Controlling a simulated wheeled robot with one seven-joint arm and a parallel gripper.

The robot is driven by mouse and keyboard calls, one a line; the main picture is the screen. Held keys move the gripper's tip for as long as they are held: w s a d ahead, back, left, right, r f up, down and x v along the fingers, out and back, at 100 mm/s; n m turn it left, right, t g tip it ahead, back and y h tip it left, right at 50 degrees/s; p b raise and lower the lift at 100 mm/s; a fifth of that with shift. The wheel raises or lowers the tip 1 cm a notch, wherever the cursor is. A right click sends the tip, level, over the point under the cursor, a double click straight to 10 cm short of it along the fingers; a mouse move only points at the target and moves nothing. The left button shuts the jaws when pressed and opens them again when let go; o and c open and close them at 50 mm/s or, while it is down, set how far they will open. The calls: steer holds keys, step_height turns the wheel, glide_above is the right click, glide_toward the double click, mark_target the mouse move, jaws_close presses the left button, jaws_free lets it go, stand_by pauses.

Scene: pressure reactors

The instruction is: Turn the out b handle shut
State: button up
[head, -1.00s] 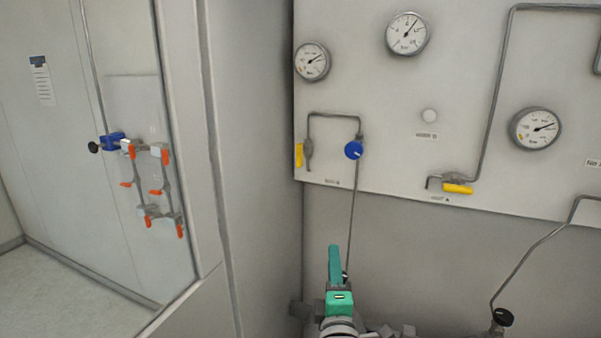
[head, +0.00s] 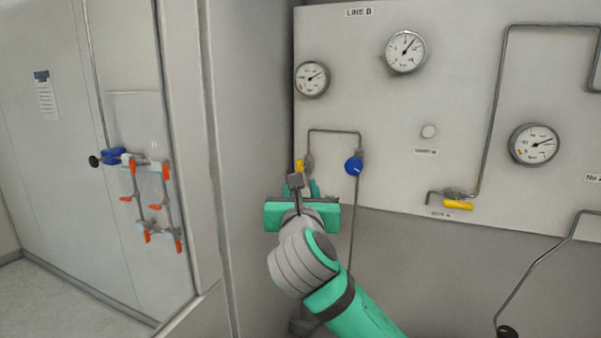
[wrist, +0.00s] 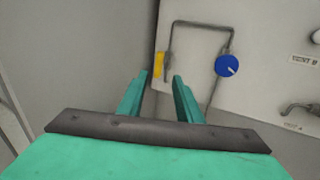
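A yellow lever handle (head: 299,166) hangs vertically at the left edge of the wall panel, beside a small valve on a bent pipe. I take it for the out b handle; its label cannot be read. In the wrist view the yellow handle (wrist: 160,64) appears beyond the gap between my fingertips. My gripper (wrist: 162,76) is open, with two green fingers apart and nothing visible between them. In the head view my gripper (head: 301,187) is just below the handle and hides its lower end. Contact cannot be told.
A blue knob (head: 354,166) is on the pipe just right of the handle. Another yellow handle (head: 458,205) lies horizontally farther right. Gauges (head: 405,51) are higher on the panel. A grey cabinet wall (head: 250,150) stands close on the left.

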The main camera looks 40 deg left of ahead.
mark_target(302, 170)
steer(key=x, duration=1.1)
steer(key=shift+s+r, duration=0.1)
jaws_close()
